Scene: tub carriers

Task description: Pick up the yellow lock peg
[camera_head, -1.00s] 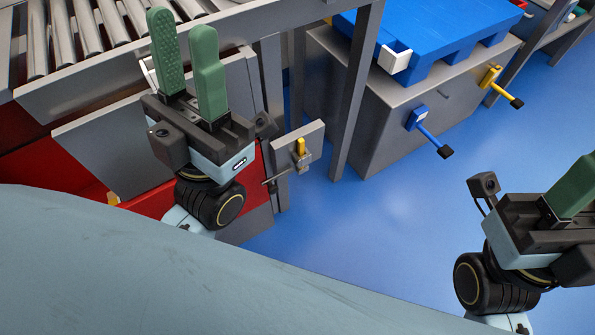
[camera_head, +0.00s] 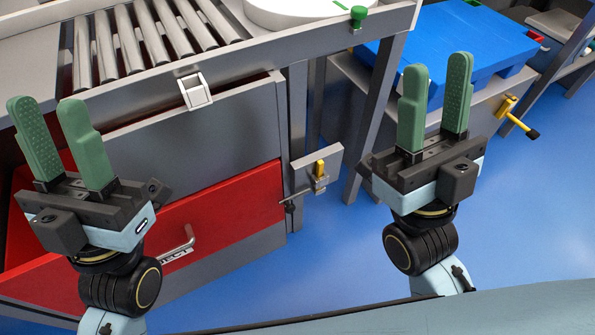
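The yellow lock peg (camera_head: 320,168) stands upright in a small grey bracket plate (camera_head: 332,160) at the right corner of the red-fronted cabinet. My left gripper (camera_head: 46,104) is open and empty, well to the left of the peg, in front of the cabinet. My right gripper (camera_head: 438,66) is open and empty, to the right of the peg in the picture. Neither gripper touches the peg.
A red drawer front (camera_head: 225,215) with a metal handle (camera_head: 178,247) lies left of the peg. Above are rollers (camera_head: 155,35), a white latch (camera_head: 195,90) and a green knob (camera_head: 357,18). A blue pallet (camera_head: 480,35) and a yellow lever (camera_head: 515,115) stand right. Blue floor is clear.

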